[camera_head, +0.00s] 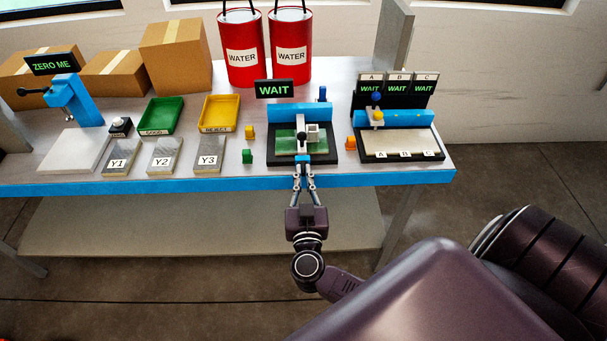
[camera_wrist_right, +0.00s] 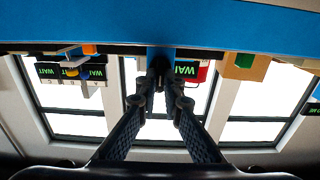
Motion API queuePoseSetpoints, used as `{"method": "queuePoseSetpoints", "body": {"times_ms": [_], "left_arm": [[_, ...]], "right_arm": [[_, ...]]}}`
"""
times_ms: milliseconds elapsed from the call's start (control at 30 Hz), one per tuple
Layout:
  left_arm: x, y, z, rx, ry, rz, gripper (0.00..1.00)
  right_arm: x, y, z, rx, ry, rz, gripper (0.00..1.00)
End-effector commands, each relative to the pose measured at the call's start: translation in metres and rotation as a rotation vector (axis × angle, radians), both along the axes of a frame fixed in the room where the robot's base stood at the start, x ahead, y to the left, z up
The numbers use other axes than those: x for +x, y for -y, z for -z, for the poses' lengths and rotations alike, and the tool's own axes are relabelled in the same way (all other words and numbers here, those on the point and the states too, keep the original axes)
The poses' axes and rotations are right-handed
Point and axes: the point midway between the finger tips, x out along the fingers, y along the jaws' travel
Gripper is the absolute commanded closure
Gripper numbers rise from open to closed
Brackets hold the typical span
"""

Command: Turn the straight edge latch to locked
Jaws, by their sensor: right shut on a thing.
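The middle fixture (camera_head: 274,158) is a black base with a green plate (camera_head: 284,146), a white and grey block and a black knob (camera_head: 302,135). A small blue tab (camera_head: 302,159) sits at its front edge, and it also shows in the wrist view (camera_wrist_right: 160,54). My right gripper (camera_head: 303,168) comes from the front and is shut on this tab, its fingers nearly together in the wrist view (camera_wrist_right: 162,78). I cannot tell for certain that the tab is the straight edge latch or which way it is turned. My left gripper is out of view.
A WAIT sign (camera_head: 274,89) stands behind the fixture. The right fixture (camera_head: 363,157) has a blue bar (camera_head: 404,117) and WAIT displays. Orange (camera_head: 350,142) and green (camera_head: 247,156) blocks lie beside the middle fixture. Trays, metal blocks and boxes fill the left; red buckets stand behind.

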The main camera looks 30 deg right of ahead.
Motion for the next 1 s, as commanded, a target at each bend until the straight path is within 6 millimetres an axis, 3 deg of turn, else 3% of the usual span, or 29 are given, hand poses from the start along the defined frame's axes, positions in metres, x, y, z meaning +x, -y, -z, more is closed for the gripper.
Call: {"method": "queuePoseSetpoints", "body": {"times_ms": [367, 1000], "left_arm": [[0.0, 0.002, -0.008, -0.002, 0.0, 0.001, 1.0], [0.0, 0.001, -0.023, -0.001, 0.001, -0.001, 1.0]], "right_arm": [[-0.001, 0.0, -0.001, 0.086, 0.049, 0.001, 1.0], [-0.003, 0.003, 0.003, 0.572, 0.346, 0.002, 1.0]]}}
